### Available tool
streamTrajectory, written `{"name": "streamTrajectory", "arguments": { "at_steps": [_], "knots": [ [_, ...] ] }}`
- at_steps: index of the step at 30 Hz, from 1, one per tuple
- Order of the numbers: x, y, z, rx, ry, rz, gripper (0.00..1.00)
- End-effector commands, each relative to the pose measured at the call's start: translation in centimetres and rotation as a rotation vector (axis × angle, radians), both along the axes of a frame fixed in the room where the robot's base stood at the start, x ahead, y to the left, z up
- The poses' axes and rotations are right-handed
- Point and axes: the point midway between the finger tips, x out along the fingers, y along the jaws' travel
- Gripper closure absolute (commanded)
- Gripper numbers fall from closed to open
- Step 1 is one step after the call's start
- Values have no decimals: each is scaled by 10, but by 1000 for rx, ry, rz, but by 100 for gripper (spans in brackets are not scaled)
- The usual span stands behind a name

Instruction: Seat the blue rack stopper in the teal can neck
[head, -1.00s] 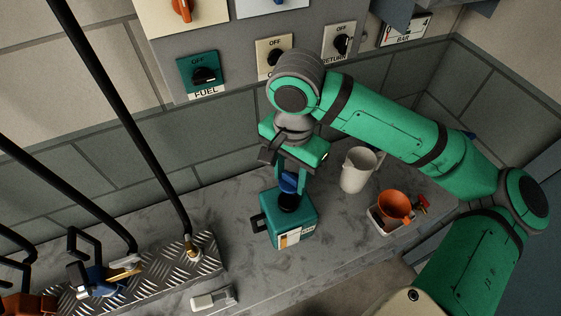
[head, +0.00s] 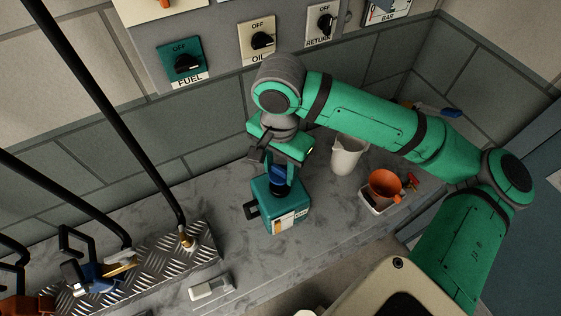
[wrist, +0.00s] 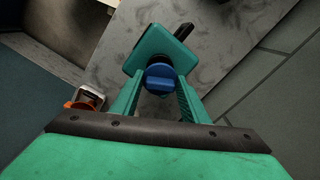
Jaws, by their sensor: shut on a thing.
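The teal can (head: 283,213) stands upright on the grey counter, with a dark handle on its left side and a pale label on its front. The blue stopper (head: 277,177) is at the can's neck; it also shows in the wrist view (wrist: 160,78), over the top of the can (wrist: 140,52). My gripper (head: 279,182) points down over the can and is shut on the stopper, one finger on each side. The stopper's lower end and most of the neck are hidden, so I cannot tell how deep it sits.
A pale jug (head: 346,155) and an orange funnel (head: 386,185) in a white tray (head: 374,209) stand to the right. A tread-plate strip (head: 150,268) with hoses and nozzles lies at left. A small white block (head: 211,287) lies in front. Wall knobs are behind.

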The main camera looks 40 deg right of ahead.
Motion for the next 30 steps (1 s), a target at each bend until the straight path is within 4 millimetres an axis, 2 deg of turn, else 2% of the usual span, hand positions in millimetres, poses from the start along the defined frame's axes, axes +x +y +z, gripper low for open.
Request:
{"name": "streamTrajectory", "arguments": {
  "at_steps": [10,30],
  "knots": [
    [0,0,-19,1,0,0,81],
    [0,0,-20,-1,1,0,81]
  ]
}}
